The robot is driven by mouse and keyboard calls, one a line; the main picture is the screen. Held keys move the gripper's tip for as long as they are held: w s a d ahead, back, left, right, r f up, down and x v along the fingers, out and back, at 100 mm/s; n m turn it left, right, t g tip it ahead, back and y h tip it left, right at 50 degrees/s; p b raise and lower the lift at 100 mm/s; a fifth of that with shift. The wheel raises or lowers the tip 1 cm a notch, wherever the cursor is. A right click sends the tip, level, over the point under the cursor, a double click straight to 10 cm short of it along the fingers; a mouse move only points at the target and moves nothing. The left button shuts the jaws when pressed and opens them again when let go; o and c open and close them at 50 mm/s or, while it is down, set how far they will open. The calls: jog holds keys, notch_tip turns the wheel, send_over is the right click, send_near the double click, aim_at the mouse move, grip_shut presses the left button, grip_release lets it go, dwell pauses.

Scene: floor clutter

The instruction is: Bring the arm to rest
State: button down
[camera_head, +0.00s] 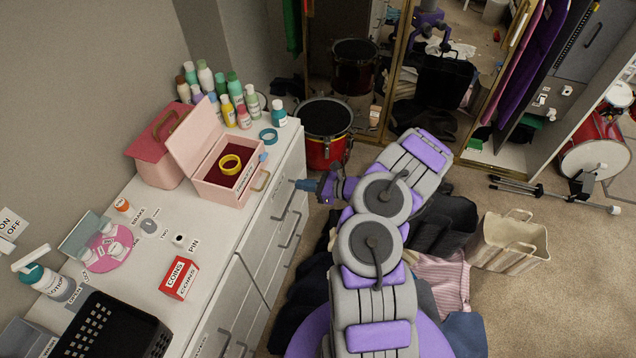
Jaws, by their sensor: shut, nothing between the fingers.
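My arm, grey and purple, is folded upward in the middle of the view. My gripper (306,185) is at the end of a purple wrist and points left toward the white dresser's drawer front. Its small blue-grey fingers look shut, with nothing seen between them. It is close to the dresser edge; I cannot tell whether it touches.
The white dresser (205,270) holds an open pink box (215,193) with a yellow ring, several bottles, a red coin box (179,278) and a black basket (112,330). A red drum (326,132), clothes and a striped bag (508,243) are on the floor.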

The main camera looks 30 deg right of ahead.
jog(key=s+a+r+n+g+y, duration=0.1)
jog(key=s+a+r+n+g, duration=0.3)
jog(key=a+r, duration=0.4)
jog(key=s+a+r+n+g+y, duration=0.1)
jog(key=s+a+r+n+g, duration=0.1)
jog(key=a+r+n+g, duration=0.4)
jog(key=s+a+r+n+g+y, duration=0.2)
jog(key=s+a+r+n, duration=0.3)
jog(key=a+r, duration=0.5)
jog(key=s+a+r+n+g+h, duration=0.2)
jog(key=s+n+h, duration=0.15)
jog(key=s, duration=0.25)
jog(key=s+a+r+n+g+h, duration=0.2)
jog(key=s+r+n+h, duration=0.1)
jog(key=s+n, duration=0.25)
jog(key=s+d+r+n+t+h, duration=0.1)
jog(key=s+d+n+h, duration=0.1)
jog(key=s, duration=0.5)
jog(key=s+d+n+t+h, duration=0.1)
jog(key=s+d+n+h, duration=0.1)
jog(key=s+d+h, duration=0.3)
jog(key=shift+s+d+r+p, duration=0.35)
jog(key=shift+s+d, duration=0.3)
jog(key=shift+s, duration=0.35)
